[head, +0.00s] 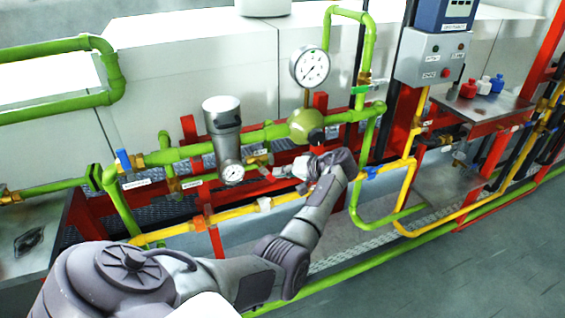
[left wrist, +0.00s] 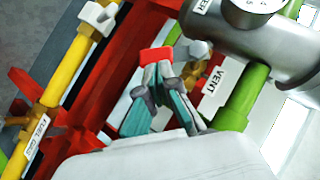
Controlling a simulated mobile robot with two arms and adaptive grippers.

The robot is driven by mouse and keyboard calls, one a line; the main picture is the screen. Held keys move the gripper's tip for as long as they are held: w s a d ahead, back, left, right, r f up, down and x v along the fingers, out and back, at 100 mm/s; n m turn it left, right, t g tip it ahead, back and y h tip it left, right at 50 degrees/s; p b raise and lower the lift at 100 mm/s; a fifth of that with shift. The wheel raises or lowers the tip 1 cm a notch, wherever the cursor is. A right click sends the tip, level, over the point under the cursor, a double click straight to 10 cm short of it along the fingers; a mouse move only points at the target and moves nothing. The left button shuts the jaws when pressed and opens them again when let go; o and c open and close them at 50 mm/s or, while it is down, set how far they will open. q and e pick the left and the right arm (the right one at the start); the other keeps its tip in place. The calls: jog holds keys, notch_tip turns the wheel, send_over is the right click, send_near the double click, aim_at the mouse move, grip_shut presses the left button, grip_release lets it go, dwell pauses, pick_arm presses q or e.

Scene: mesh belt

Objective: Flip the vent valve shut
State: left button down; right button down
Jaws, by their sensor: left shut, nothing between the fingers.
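The vent valve has a red handle (left wrist: 157,56), beside a white VENT label (left wrist: 214,87) and a brass fitting (left wrist: 196,72) in the left wrist view. In the head view the red handle (head: 269,176) is small, below the green pipe and right of the round gauge. My left gripper (left wrist: 157,76) is shut and empty, its fingertips right at the red handle; whether they touch it I cannot tell. It also shows in the head view (head: 278,173), reaching in from the right of the handle. The valve's exact position is unclear. My right gripper is out of view.
A metal cylinder (head: 222,130) with a gauge (head: 232,173) stands just left of the valve. A green pipe (head: 185,152) runs above, a yellow pipe (head: 235,212) below. Red frame posts (head: 214,238) stand close by. A larger gauge (head: 310,67) is above.

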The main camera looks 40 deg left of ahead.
pick_arm(q)
jog(key=shift+s+a+f+b, duration=0.1)
jog(key=shift+s+f+b, duration=0.05)
jog(key=shift+f, duration=0.25)
jog(key=shift+s+a+f+b, duration=0.1)
jog(key=shift+s+f+b, duration=0.05)
jog(key=shift+f, duration=0.25)
jog(key=shift+r, duration=0.15)
jog(key=shift+r+p, duration=0.7)
jog(key=shift+w, duration=0.1)
